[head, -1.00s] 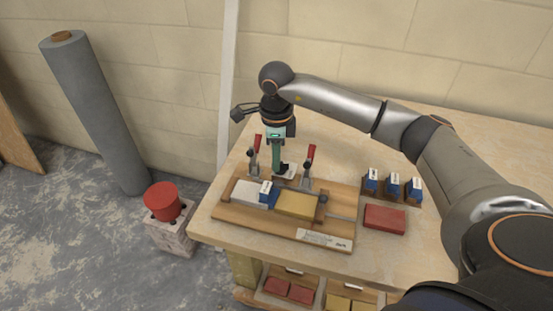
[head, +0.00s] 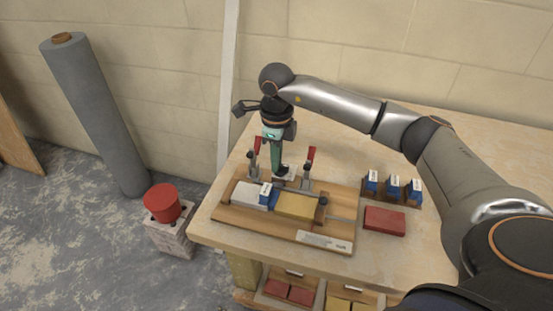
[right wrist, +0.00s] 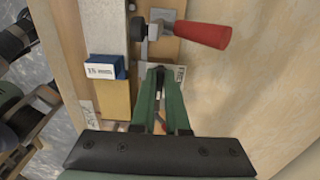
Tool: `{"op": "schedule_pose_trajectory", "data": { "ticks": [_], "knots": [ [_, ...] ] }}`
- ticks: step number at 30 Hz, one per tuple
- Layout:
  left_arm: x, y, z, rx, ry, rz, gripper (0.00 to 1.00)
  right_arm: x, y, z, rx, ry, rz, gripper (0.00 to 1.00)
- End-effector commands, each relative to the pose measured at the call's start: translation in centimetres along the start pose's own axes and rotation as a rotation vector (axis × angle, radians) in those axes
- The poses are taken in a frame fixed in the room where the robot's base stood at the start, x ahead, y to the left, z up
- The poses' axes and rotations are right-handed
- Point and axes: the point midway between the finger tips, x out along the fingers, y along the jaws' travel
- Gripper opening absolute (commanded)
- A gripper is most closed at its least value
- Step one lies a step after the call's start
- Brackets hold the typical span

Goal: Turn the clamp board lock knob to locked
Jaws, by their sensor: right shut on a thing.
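The wooden clamp board (head: 230,212) lies on the workbench. It carries a grey block (head: 246,194), a yellow block (head: 296,205) and two red-handled clamps. My right gripper (head: 281,172) points down at the board's back edge, between the clamps. In the right wrist view its green fingers (right wrist: 160,74) are shut close together beside a small lettered plate (right wrist: 180,75). The lock knob itself is hidden by the fingers, so I cannot read its setting. My left gripper is not in view.
One clamp's red handle (right wrist: 205,36) sticks out close to my right fingers. A blue labelled spacer (head: 267,194) sits between the blocks. A red block (head: 385,219) and several blue spacers stand to the right. The bench behind the board is mostly clear.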

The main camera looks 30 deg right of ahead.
Motion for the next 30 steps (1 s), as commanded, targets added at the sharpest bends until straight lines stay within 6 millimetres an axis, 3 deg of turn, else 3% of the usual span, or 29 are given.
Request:
{"op": "schedule_pose_trajectory", "data": {
  "ticks": [1, 9, 19, 23, 30],
  "knots": [
    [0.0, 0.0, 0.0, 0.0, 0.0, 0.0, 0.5, -0.1, -0.1, 0.0, 0.005, -0.001, -0.003, 0.13],
    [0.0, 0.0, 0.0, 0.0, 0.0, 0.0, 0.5, -0.1, -0.1, 0.0, 0.002, -0.001, -0.001, 0.42],
    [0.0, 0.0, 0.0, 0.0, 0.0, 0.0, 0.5, -0.6, -0.1, 0.0, 0.0, -0.002, -0.002, 0.42],
    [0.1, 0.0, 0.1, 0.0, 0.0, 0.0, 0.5, -2.5, -0.1, 0.1, 0.0, -0.004, -0.003, 0.42],
    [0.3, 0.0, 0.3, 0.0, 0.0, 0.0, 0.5, -7.9, -0.1, 0.1, 0.001, -0.005, -0.003, 0.42]
  ]
}}
